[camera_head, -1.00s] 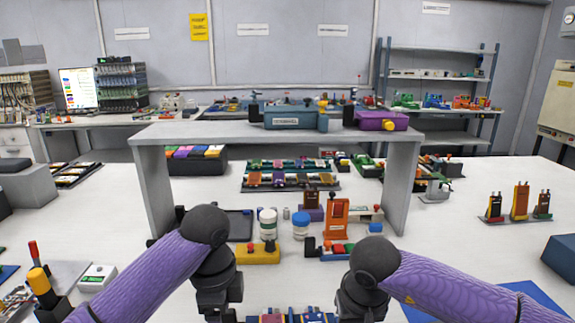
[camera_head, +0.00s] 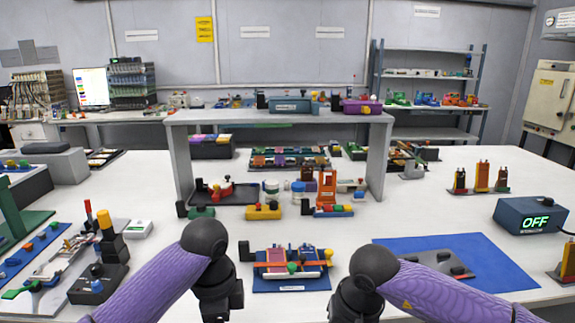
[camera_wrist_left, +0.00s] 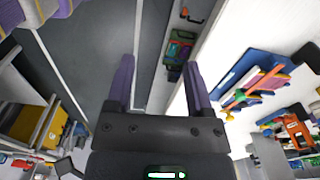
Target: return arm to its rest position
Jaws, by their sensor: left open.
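My left arm (camera_head: 160,275), with a purple sleeve and black joints, comes in from the lower left in the head view. Its dark lower part hangs down to the bottom edge, and its fingers are out of that view. In the left wrist view the left gripper (camera_wrist_left: 160,80) shows two purple fingers wide apart with nothing between them. My right arm (camera_head: 440,290) mirrors it from the lower right, bent down near the bottom edge. The right gripper's fingers are hidden below the frame.
A blue fixture with an orange bar (camera_head: 290,267) lies between the arms on the white table. A blue mat (camera_head: 430,247) lies to the right, near a box reading OFF (camera_head: 529,215). A grey raised shelf (camera_head: 180,165) spans the back.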

